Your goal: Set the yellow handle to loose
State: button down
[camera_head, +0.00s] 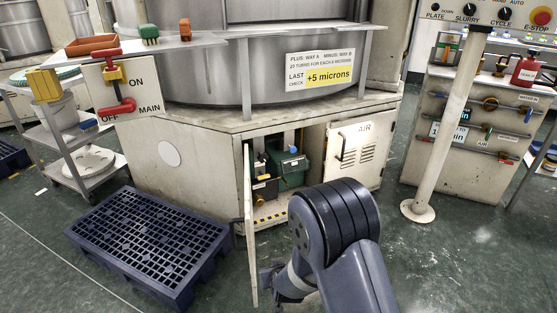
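I cannot tell for sure which part is the yellow handle, and no "loose" mark is readable. Inside the open cabinet below the big drum, small yellow parts (261,186) show by a dark unit, left of a green box (291,166). My gripper (268,279) is low at the front, by the lower edge of the open cabinet door (250,235). My arm hides much of it, and its fingers are not clear.
A blue slatted pallet (150,240) lies on the floor at left. The open door stands edge-on between it and my arm. A closed AIR door (356,150) is right of the opening. A post (447,130) stands at right. The floor at front right is clear.

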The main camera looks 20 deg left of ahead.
aim_at(262, 176)
jog(key=i+u, duration=0.15)
jog(key=i, duration=0.4)
jog(key=i+l+u, duration=0.1)
jog(key=i, duration=0.45)
jog(key=i+l+u, duration=0.15)
jog(key=i, duration=0.9)
